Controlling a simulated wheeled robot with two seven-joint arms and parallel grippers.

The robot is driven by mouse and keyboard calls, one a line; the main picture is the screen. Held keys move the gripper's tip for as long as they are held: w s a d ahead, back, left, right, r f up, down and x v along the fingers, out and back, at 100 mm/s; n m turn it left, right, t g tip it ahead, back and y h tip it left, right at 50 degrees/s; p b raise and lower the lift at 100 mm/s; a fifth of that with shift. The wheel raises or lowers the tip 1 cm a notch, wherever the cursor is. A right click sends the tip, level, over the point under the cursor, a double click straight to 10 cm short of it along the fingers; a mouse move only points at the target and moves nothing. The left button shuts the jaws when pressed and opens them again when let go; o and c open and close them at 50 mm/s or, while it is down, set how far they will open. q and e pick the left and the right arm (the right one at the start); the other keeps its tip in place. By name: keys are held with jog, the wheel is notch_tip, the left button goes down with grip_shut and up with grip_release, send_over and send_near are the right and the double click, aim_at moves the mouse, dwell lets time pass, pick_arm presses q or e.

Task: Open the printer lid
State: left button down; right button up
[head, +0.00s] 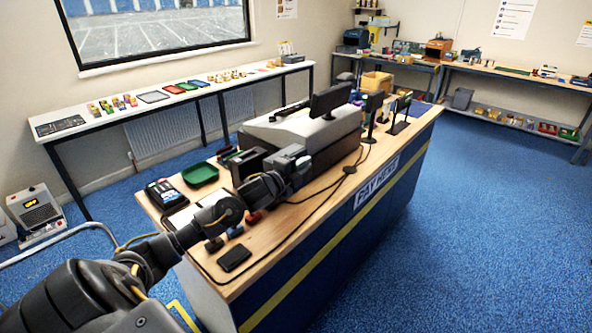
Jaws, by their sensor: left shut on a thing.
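The receipt printer (246,163) looks like a dark box near the left end of the wooden counter, in front of the grey till. My left arm comes in from the lower left, and its gripper (299,163) is at the printer's right side, over the counter. The gripper is shut on what seems to be the printer lid. Its fingertips and the lid edge are mostly hidden by my wrist, so I cannot tell how far the lid is raised. My right gripper is out of view.
The counter (272,232) holds a grey till (295,130), a monitor (330,99), a green tray (200,174), a black card box (165,193) and a cable along its front edge. A white shelf table (180,97) stands behind. Blue floor is clear at right.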

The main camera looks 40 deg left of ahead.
pick_arm(q)
jog(key=shift+a, duration=0.25)
jog(key=shift+r, duration=0.1)
jog(key=c, duration=1.5)
grip_release()
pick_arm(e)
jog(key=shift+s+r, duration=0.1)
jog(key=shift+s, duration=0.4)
